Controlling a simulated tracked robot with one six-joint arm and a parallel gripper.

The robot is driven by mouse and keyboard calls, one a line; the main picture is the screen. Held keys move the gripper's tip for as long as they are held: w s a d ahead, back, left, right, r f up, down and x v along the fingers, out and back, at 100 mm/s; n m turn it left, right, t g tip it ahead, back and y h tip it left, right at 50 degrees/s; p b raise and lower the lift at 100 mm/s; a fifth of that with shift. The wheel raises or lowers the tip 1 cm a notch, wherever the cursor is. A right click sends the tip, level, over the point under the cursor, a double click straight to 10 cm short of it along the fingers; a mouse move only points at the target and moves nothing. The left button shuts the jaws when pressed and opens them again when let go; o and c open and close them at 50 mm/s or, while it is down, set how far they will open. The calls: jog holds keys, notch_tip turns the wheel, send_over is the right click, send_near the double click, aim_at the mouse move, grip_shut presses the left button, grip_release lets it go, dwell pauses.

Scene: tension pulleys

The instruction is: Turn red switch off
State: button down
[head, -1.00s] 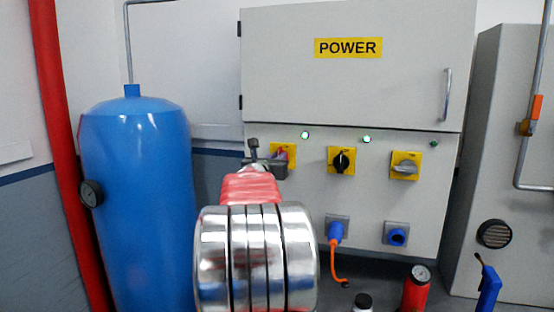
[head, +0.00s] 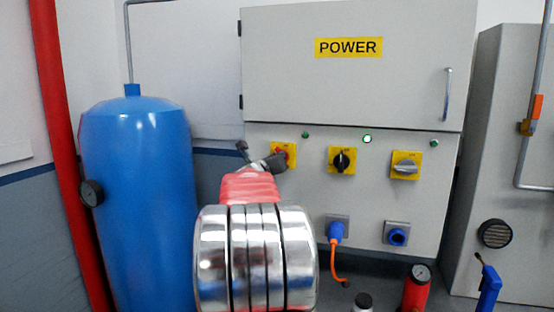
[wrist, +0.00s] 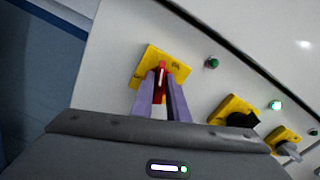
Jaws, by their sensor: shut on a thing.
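The red switch (head: 281,151) sits on a yellow plate on the front of the grey power cabinet, leftmost in a row of switches. My gripper (head: 283,160) is at it and partly covers it. In the wrist view the fingers (wrist: 161,80) are shut on the red knob (wrist: 160,73), one on each side. The knob stands in line with the fingers, tilted in the head view. The lamp (head: 306,135) above and right of the red switch is dark green, unlit; it also shows unlit in the wrist view (wrist: 212,62).
A black switch (head: 342,159) and a grey switch (head: 405,166) are to the right on yellow plates. The middle lamp (head: 367,139) is lit. A blue tank (head: 138,200) stands left. A blue plug (head: 337,231) with an orange cable is below.

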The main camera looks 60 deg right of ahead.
jog(key=n, duration=0.9)
jog(key=w+f+n, duration=0.1)
jog(key=n, duration=0.4)
jog(key=shift+a+f, duration=0.1)
jog(key=shift+a, duration=0.05)
dwell(0.4)
jog(key=c, duration=1.7)
grip_release()
jog(key=shift+s+a, duration=0.1)
jog(key=a, duration=0.4)
jog(key=s+a, duration=0.1)
jog(key=a, duration=0.4)
jog(key=s+a, duration=0.1)
jog(key=a, duration=0.3)
jog(key=shift+a, duration=0.2)
